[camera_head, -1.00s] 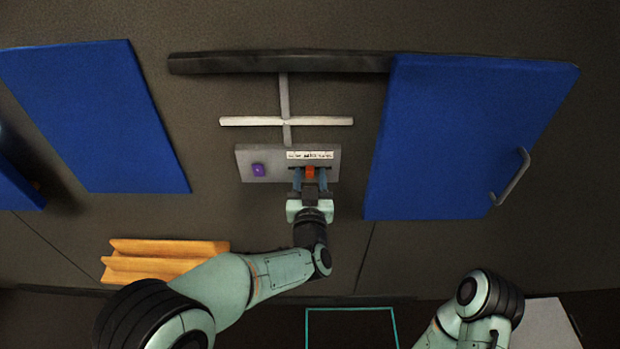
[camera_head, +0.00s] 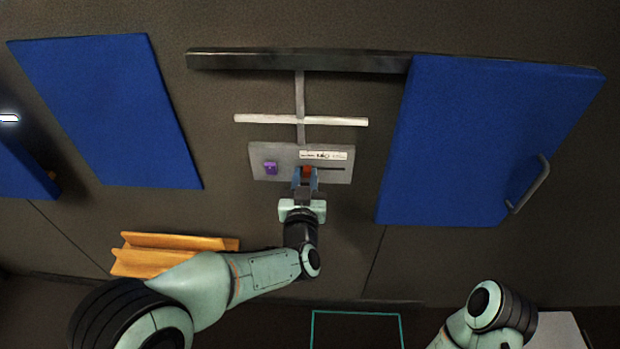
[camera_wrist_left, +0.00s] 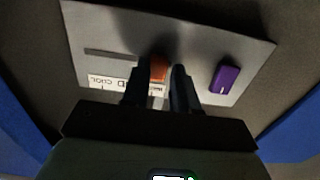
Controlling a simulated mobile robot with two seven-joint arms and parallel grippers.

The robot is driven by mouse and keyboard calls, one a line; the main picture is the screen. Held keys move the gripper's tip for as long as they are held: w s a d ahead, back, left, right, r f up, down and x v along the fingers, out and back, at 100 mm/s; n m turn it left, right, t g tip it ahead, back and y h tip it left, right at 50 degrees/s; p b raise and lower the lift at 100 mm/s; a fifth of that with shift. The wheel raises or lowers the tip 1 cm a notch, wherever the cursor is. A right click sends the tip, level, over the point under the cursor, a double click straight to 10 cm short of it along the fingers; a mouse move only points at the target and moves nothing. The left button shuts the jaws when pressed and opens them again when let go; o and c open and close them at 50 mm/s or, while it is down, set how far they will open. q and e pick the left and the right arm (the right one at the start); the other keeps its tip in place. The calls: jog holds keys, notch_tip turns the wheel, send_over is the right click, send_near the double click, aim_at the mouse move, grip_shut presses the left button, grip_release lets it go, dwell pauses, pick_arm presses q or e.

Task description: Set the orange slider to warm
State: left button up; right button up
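The orange slider (camera_head: 307,171) sits in a dark horizontal slot on the small grey panel (camera_head: 259,174), at the slot's left end in the head view. In the left wrist view the orange slider (camera_wrist_left: 159,68) is between the two fingertips, with the empty slot to its left. My left gripper (camera_head: 306,179) is shut on it, one finger on each side. A white label (camera_head: 323,156) lies along the slot; in the wrist view "COOL" reads at the end away from the slider, and the fingers hide part of the label. My right gripper is out of view; only part of that arm shows.
A purple block (camera_head: 270,168) is on the same panel, left of the slider. A pale cross-shaped bar (camera_head: 300,119) is behind the panel. A blue door with a handle (camera_head: 490,140) is at right, a blue board (camera_head: 105,110) at left, and an orange ridged piece (camera_head: 150,257) at lower left.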

pick_arm(q)
jog(key=shift+o, duration=1)
jog(key=shift+a, duration=0.15)
jog(key=shift+s, duration=0.25)
jog(key=s, duration=1.3)
